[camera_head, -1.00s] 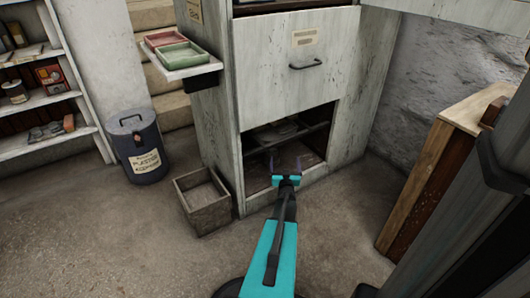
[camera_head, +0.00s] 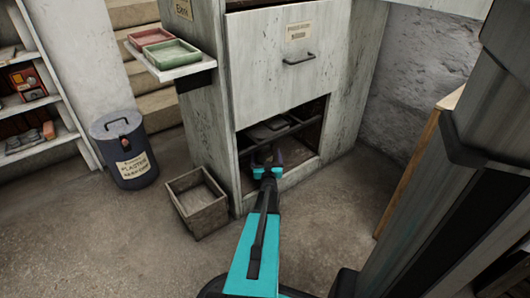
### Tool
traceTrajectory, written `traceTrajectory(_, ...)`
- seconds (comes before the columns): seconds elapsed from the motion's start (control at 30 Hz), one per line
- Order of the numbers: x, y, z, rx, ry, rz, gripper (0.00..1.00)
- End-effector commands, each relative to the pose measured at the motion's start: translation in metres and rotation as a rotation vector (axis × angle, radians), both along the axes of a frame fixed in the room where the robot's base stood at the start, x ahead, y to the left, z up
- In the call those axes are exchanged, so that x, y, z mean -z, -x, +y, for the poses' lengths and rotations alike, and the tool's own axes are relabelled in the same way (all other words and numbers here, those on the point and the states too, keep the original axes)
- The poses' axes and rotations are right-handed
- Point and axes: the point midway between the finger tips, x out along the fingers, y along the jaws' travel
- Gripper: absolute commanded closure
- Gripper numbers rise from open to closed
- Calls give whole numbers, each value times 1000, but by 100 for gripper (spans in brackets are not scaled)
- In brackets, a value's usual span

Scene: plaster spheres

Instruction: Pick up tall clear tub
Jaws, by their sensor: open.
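I cannot make out a tall clear tub in this view. My gripper (camera_head: 266,157), at the end of the teal arm, is open with its two dark fingers apart. It is at the open lower bay (camera_head: 306,154) of the pale cabinet, low and pointing inward. Nothing shows between the fingers. Inside the bay a dark bar crosses, and a flat greyish thing (camera_head: 265,131) lies behind it. The deeper part of the bay is dark, and its contents are hard to tell.
The weathered cabinet (camera_head: 262,75) stands around the bay, with a closed drawer above. A wooden box (camera_head: 178,186) sits on the floor to its left, near a grey lidded bin (camera_head: 125,168). Red (camera_head: 150,37) and green (camera_head: 172,54) trays rest on a side shelf. Floor in front is clear.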

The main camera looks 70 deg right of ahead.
Motion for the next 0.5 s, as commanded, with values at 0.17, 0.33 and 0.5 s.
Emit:
traceTrajectory(0.17, 2, -7, -18, 1, 1, 0, 11)
traceTrajectory(0.33, 3, -15, -37, 1, 1, 0, 11)
traceTrajectory(0.5, 2, -23, -55, 1, 2, 0, 11)
